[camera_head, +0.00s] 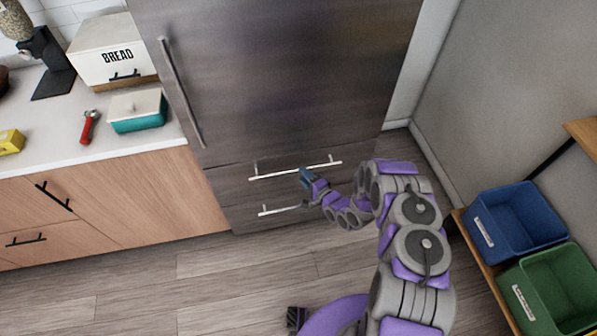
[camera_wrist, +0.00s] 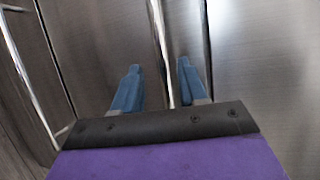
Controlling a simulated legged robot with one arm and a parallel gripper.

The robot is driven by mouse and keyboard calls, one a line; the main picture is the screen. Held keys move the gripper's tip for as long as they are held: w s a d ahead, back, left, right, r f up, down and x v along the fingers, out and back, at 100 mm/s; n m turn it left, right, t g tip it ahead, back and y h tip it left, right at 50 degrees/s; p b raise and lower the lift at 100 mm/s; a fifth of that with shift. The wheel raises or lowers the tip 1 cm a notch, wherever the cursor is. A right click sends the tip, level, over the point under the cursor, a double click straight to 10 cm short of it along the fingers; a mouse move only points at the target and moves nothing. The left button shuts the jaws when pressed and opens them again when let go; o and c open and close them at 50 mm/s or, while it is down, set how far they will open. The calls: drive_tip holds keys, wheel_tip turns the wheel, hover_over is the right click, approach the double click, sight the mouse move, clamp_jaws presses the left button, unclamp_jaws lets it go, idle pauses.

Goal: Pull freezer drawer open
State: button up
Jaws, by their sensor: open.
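The dark steel fridge-freezer has two low drawers. The upper freezer drawer (camera_head: 231,184) has a straight silver bar handle (camera_head: 285,173), and the lower drawer (camera_head: 245,217) has a similar handle (camera_head: 275,211), partly hidden by my arm. Both drawers look closed. My gripper (camera_head: 306,177) is open at the upper handle, right of its middle. In the wrist view, the blue fingertips of my gripper (camera_wrist: 159,75) lie on either side of the upper handle bar (camera_wrist: 158,35). The bar runs between them; I cannot tell whether they touch it. The lower handle (camera_wrist: 27,72) shows at the left.
The tall fridge door (camera_head: 285,75) above is closed. A wooden cabinet (camera_head: 155,205) stands left of the fridge. Blue (camera_head: 515,222) and green (camera_head: 550,290) bins sit on a shelf at the right. Floor (camera_head: 215,285) in front of the drawers is clear left of my arm.

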drive_tip(key=shift+b+x, duration=0.35)
drive_tip(key=shift+x, duration=2.05)
drive_tip(key=shift+w+d+r, duration=0.1)
drive_tip(key=shift+c, duration=0.4)
clamp_jaws()
